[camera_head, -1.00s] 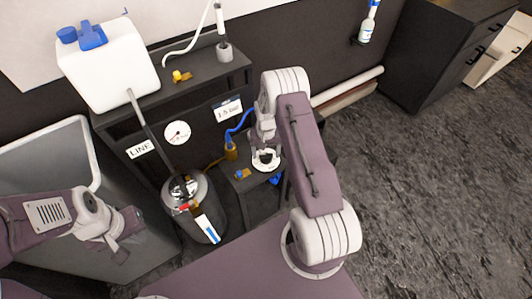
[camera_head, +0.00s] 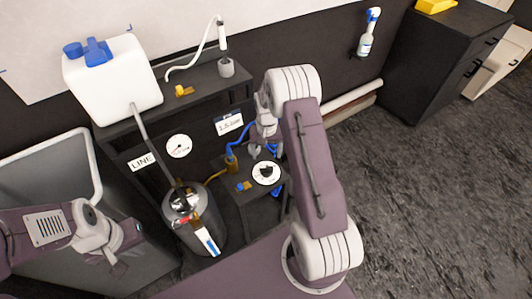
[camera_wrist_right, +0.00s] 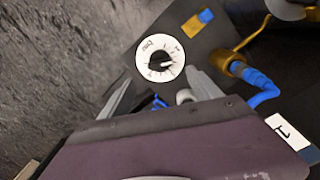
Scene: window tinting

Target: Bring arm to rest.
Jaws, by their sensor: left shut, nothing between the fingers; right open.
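My right arm comes up from the bottom of the head view and bends over at the top. Its gripper (camera_head: 262,150) is beside the white round dial with a black knob (camera_head: 266,172), apart from it. In the right wrist view my right gripper (camera_wrist_right: 160,92) is open and empty, and the dial (camera_wrist_right: 160,58) lies beyond the fingers, fully in sight. My left gripper (camera_head: 118,264) is shut and empty at the lower left, in front of the grey bin (camera_head: 45,160).
A metal pressure tank (camera_head: 190,212) stands between the arms. Behind are a shelf (camera_head: 215,85) with a white jug (camera_head: 112,78) and a pressure gauge (camera_head: 178,146). A blue hose (camera_head: 240,135) runs near the dial. The floor (camera_head: 430,190) at right is clear.

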